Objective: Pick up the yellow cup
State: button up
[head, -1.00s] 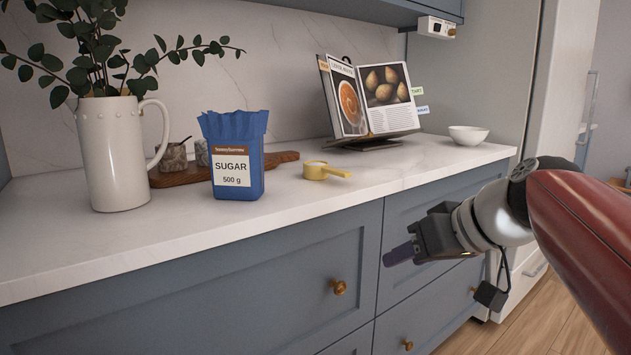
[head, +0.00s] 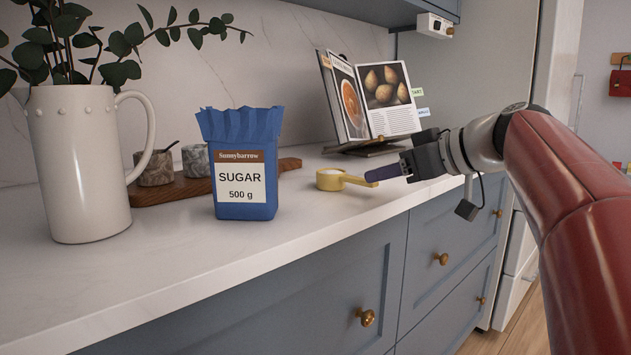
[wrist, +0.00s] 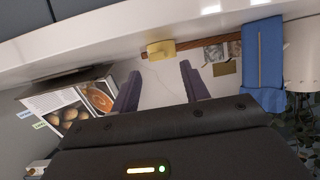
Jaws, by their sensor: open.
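The yellow cup (head: 331,180) is a small measuring cup with a flat handle, standing on the white counter. Its handle points right, toward my gripper (head: 386,173). In the head view the purple fingertips show close to the handle's end; whether they touch it I cannot tell. In the wrist view the yellow cup (wrist: 161,49) is ahead, above and between the two spread fingers of my gripper (wrist: 159,82). The gap between the fingers is empty.
A blue sugar bag (head: 240,165) stands left of the cup. A white pitcher (head: 80,165) with leafy stems is further left. A wooden board (head: 180,188) with two stone pots lies behind. An open cookbook (head: 375,97) stands on a stand behind my gripper.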

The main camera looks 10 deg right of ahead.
aim_at(355, 178)
jog(key=x, duration=0.7)
jog(key=shift+w+a+r+p, duration=0.15)
jog(key=shift+w+a+p, duration=0.15)
jog(key=shift+w, duration=0.1)
jog(key=shift+c, duration=0.2)
grip_shut()
